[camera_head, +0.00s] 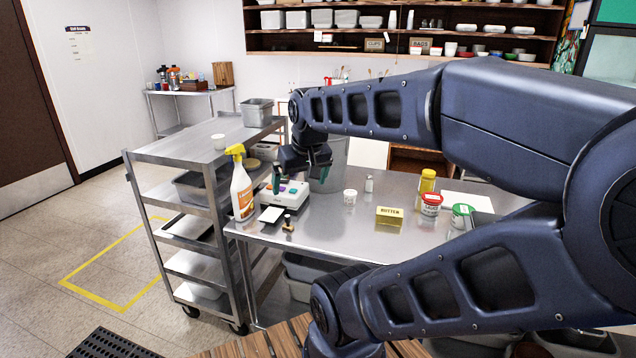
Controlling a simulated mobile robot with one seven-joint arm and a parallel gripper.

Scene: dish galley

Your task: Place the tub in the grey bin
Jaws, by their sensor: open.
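Several small tubs stand on the steel table, and I cannot tell which one the task means. A tub with a red lid (431,203) and one with a green lid (462,214) stand at the right. A small white tub (350,197) stands near the middle. A grey bin (257,113) stands on top of the steel cart. Another grey container (334,160) is partly hidden behind my gripper. My gripper (301,181) is open, its green-tipped fingers pointing down over a white box with coloured buttons (284,194). No tub shows between the fingers.
A yellow-topped spray bottle (242,190) stands at the table's left edge. A shaker (369,184), a yellow butter box (389,216) and a yellow jar (427,182) stand on the steel table (335,236). My arm covers much of the right side.

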